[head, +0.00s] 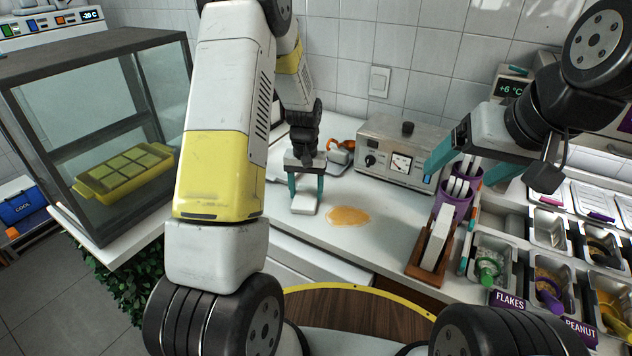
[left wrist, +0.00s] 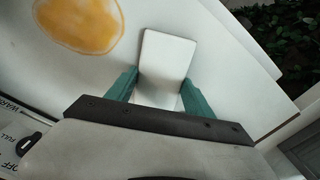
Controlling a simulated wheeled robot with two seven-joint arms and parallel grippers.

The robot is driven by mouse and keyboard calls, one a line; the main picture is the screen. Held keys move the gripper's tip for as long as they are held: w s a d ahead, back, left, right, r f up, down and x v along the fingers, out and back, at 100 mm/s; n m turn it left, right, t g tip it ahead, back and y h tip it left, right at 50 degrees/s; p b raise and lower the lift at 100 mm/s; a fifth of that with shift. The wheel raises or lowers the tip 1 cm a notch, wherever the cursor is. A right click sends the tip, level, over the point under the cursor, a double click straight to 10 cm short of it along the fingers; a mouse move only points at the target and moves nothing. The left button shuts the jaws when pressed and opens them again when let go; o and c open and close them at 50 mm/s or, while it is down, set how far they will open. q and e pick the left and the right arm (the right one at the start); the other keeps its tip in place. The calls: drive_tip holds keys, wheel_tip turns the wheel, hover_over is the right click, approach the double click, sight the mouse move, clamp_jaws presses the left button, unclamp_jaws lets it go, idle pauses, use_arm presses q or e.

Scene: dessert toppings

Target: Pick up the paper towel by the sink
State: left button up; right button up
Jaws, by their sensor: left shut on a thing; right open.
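My left gripper (head: 306,196) is low over the white counter, its two teal fingers on either side of a white folded paper towel (head: 304,204). In the left wrist view the fingers (left wrist: 158,95) close on the sides of the same white towel (left wrist: 166,58). The towel looks at or just above the counter surface; I cannot tell which. An orange spill (head: 348,216) lies on the counter just right of the towel, and it also shows in the left wrist view (left wrist: 82,22). My right gripper (head: 446,160) is open and empty, raised in front of the metal appliance.
A metal box with a dial (head: 396,150) stands at the back wall. A purple cup (head: 466,188) and a wooden holder (head: 428,262) stand to the right, beside several topping trays (head: 549,230). A glass case (head: 100,120) stands at left. The counter around the spill is clear.

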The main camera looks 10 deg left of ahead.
sight(304, 196)
use_arm(q)
drive_tip(key=shift+r, duration=0.55)
drive_tip(key=r, duration=0.1)
drive_tip(key=s+r, duration=0.1)
drive_tip(key=shift+a+r, duration=0.2)
drive_tip(key=shift+r, duration=0.1)
drive_tip(key=s+a, duration=0.2)
drive_tip(key=s, duration=0.5)
drive_tip(key=s+a+r, duration=0.1)
drive_tip(key=s+a, duration=0.2)
drive_tip(key=s, duration=0.4)
drive_tip(key=shift+r, duration=0.15)
